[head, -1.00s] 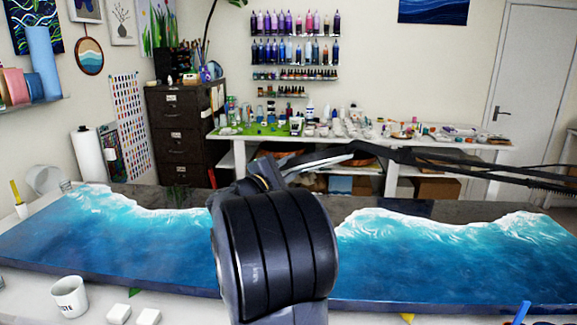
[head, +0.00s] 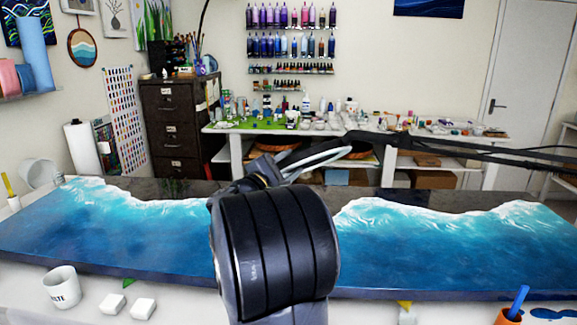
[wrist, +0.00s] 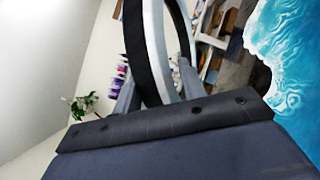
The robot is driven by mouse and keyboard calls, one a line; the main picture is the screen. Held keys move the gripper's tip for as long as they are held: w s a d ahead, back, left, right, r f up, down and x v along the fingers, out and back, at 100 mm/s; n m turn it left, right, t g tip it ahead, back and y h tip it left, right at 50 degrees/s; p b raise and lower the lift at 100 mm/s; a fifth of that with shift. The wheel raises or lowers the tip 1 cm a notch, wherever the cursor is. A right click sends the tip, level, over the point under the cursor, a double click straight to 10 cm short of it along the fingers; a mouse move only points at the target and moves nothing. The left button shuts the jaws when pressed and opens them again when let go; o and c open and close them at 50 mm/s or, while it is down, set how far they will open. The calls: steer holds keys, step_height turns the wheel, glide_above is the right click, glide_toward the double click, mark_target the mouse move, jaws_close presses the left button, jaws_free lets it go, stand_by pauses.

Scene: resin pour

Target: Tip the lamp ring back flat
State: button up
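The lamp ring (head: 322,157) shows in the head view as a pale, slanted narrow loop just beyond my arm, at the end of a black boom (head: 420,146). In the wrist view the ring (wrist: 156,50) is a large black-and-white hoop seen nearly edge-on, rising out of the top of the picture. My gripper (wrist: 160,92) has a grey finger on each side of the ring's near part, and looks shut on it. The exact contact is partly hidden behind the gripper body. In the head view my arm hides the gripper's near side.
A long blue-and-white resin table (head: 130,235) lies under the ring. On the front bench are a white mug (head: 61,290), two white blocks and an orange cup (head: 508,316). A cluttered workbench (head: 240,128) and dark drawers (head: 172,125) stand behind.

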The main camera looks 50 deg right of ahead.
steer(key=shift+o, duration=0.6)
steer(key=shift+a, duration=0.1)
steer(key=shift+a+f, duration=0.1)
steer(key=shift+a, duration=0.2)
steer(key=s+a+f+b, duration=0.1)
steer(key=a+b, duration=0.1)
steer(key=a, duration=0.8)
steer(key=shift+s, duration=0.2)
steer(key=shift+d, duration=0.1)
steer(key=d+p, duration=0.1)
steer(key=d, duration=0.2)
steer(key=w+d+r+p, duration=0.1)
steer(key=d, duration=0.3)
steer(key=d+r+p, duration=0.1)
steer(key=d, duration=0.2)
steer(key=shift+w+d, duration=0.35)
steer(key=shift+w+r+m, duration=0.1)
steer(key=shift+r+m, duration=0.1)
steer(key=shift+m, duration=0.2)
steer(key=shift+a, duration=0.1)
